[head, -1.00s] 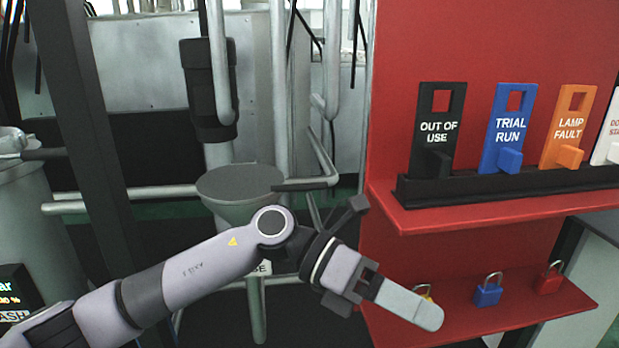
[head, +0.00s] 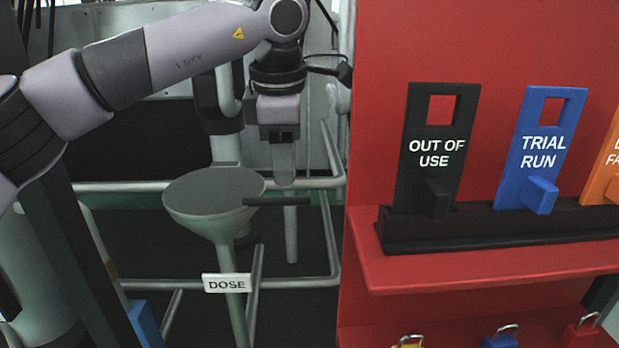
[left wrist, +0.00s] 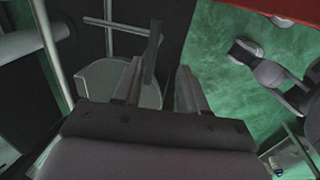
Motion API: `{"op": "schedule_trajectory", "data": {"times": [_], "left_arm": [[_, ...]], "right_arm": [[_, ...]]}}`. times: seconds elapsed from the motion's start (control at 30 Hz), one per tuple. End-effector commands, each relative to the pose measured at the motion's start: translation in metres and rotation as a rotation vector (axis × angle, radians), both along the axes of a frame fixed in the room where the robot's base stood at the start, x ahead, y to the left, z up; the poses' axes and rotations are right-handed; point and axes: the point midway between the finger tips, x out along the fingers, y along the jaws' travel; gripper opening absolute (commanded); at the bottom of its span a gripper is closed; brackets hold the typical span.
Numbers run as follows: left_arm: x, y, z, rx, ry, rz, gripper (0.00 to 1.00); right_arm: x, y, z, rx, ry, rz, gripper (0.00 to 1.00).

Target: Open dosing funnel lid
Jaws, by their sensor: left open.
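The dosing funnel (head: 210,222) stands at the middle left of the head view, above a white DOSE label (head: 227,283). Its round grey lid (head: 213,188) lies flat over the mouth, shut. A dark bar handle (head: 272,201) sticks out from the lid to the right. Contact cannot be told. My right gripper is not in view.
Grey pipes (head: 320,283) run behind and beside the funnel. A red panel (head: 400,50) with a shelf stands close on the right, holding black (head: 435,120), blue (head: 545,130) and orange tags. Several padlocks (head: 500,338) sit below.

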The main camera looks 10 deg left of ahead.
Motion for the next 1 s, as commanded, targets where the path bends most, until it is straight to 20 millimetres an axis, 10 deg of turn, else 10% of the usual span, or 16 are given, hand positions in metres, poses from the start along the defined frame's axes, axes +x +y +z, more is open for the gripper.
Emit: {"op": "schedule_trajectory", "data": {"times": [1.0], "left_arm": [[0.014,0.008,-0.066,0.015,-0.008,0.009,0.42]], "right_arm": [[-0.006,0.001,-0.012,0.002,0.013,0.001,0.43]]}}
